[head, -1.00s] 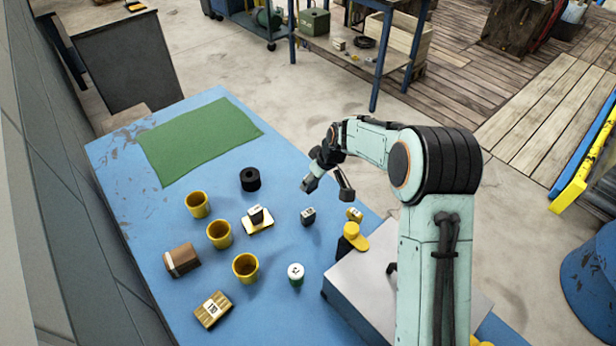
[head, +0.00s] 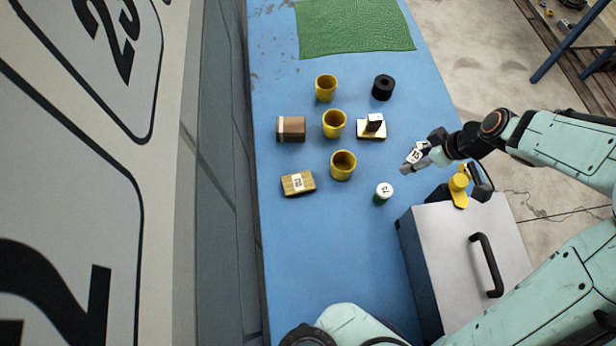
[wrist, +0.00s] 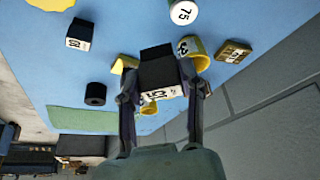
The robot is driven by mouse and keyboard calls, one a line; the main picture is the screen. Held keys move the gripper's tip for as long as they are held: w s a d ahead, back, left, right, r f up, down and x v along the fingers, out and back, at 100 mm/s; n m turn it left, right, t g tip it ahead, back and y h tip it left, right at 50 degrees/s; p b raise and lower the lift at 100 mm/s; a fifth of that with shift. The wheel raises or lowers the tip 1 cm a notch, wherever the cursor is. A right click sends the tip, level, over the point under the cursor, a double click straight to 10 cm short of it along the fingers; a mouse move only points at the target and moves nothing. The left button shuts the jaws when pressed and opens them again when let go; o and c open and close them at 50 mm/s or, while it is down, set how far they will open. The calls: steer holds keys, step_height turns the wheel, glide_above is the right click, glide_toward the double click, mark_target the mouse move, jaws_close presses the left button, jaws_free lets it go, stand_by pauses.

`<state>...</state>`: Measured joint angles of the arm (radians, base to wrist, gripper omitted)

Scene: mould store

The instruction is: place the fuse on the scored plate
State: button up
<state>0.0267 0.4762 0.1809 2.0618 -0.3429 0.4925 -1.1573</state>
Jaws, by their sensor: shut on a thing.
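My gripper (wrist: 160,90) is shut on a dark block with a white numbered label, which I take for the fuse (wrist: 158,68). In the head view my gripper (head: 424,158) is right of the plate, with a white label showing at its tip. I take the small yellow-edged plate (head: 363,136) right of the middle cup for the scored plate.
Three yellow cups (head: 334,124), a brown block (head: 291,128), a labelled wooden block (head: 298,183), a black ring (head: 383,87) and a green cylinder (head: 383,194) share the blue table (head: 310,260). A grey case (head: 450,240) stands at right. Another dark labelled block (wrist: 80,36) shows in the wrist view.

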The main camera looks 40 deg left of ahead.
steer(key=s+a+r+n+g, duration=0.1)
steer(key=s+a+n, duration=0.15)
steer(key=s, duration=0.45)
steer(key=s+a+r+n+g+h, duration=0.1)
steer(key=s+a+n, duration=0.1)
steer(key=s+n, duration=0.3)
steer(key=s+a+r+n+g, duration=0.1)
steer(key=s+a+n, duration=0.1)
steer(key=s, duration=0.6)
glide_above(293, 183)
steer(key=d, duration=0.1)
steer(key=shift+n+g, duration=0.3)
steer(key=shift+n, duration=0.05)
steer(key=f, duration=0.6)
steer(key=w+f, duration=0.1)
steer(key=f, duration=0.2)
steer(key=shift+d, duration=0.2)
steer(key=shift+a+f, duration=0.15)
steer(key=shift+f, duration=1.65)
steer(key=o, duration=1.1)
steer(key=shift+f, duration=0.15)
steer(key=v, duration=1.2)
steer(key=shift+a+r, duration=0.15)
steer(key=shift+r, duration=0.1)
